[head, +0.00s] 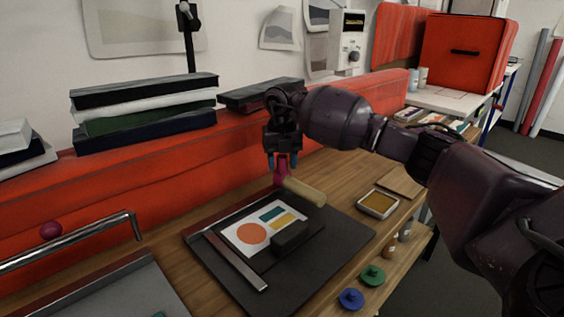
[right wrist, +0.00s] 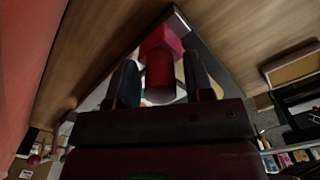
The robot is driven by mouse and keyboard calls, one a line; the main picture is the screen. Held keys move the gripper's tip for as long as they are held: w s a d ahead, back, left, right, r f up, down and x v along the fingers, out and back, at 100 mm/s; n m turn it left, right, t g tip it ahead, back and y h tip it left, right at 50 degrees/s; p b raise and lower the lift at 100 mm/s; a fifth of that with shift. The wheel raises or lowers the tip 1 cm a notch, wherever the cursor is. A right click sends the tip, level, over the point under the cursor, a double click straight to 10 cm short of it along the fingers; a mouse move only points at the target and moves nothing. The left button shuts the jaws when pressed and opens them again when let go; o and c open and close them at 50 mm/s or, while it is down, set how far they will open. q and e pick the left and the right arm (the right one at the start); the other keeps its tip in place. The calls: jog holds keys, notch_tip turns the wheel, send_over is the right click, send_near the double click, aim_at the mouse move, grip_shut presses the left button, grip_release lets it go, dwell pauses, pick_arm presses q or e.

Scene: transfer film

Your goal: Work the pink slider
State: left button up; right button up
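The pink slider (head: 281,175) stands at the back edge of a black board (head: 340,235), near the far end of a metal rail (head: 222,215). My right gripper (head: 281,161) points down over it, with one finger on each side. In the right wrist view the slider's pink knob (right wrist: 160,72) lies between the two fingers of my right gripper (right wrist: 162,82). A narrow gap seems to show on both sides of the knob, so the fingers look open around it. The slider's foot is partly hidden in the head view. My left gripper is out of view.
A beige roller (head: 303,191) lies close to the slider. A printed card (head: 252,233), a black block (head: 290,235) and a metal bar (head: 236,262) are on the board. A small tray (head: 378,204) is at right. An orange-red ledge (head: 120,190) with stacked books (head: 145,110) rises behind.

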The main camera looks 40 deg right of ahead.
jog(key=c, duration=0.7)
grip_shut()
jog(key=a+p, duration=0.1)
jog(key=a, duration=0.4)
jog(key=a+r+p, duration=0.1)
jog(key=a, duration=0.2)
jog(key=shift+s+p, duration=0.3)
jog(key=shift+p, duration=0.05)
jog(key=a+p, duration=0.1)
jog(key=a, duration=0.6)
jog(key=a+p, duration=0.1)
jog(key=a, duration=0.2)
jog(key=shift+s+a+f+p, duration=0.25)
jog(key=shift+s+f+p, duration=0.05)
jog(key=shift+s+p, duration=0.1)
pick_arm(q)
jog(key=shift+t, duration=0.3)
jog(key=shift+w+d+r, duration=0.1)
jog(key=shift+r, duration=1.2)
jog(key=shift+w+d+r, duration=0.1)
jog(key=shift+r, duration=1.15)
pick_arm(e)
jog(key=shift+a+f, duration=0.2)
jog(key=shift+a, duration=0.35)
jog(key=o, duration=0.9)
grip_release()
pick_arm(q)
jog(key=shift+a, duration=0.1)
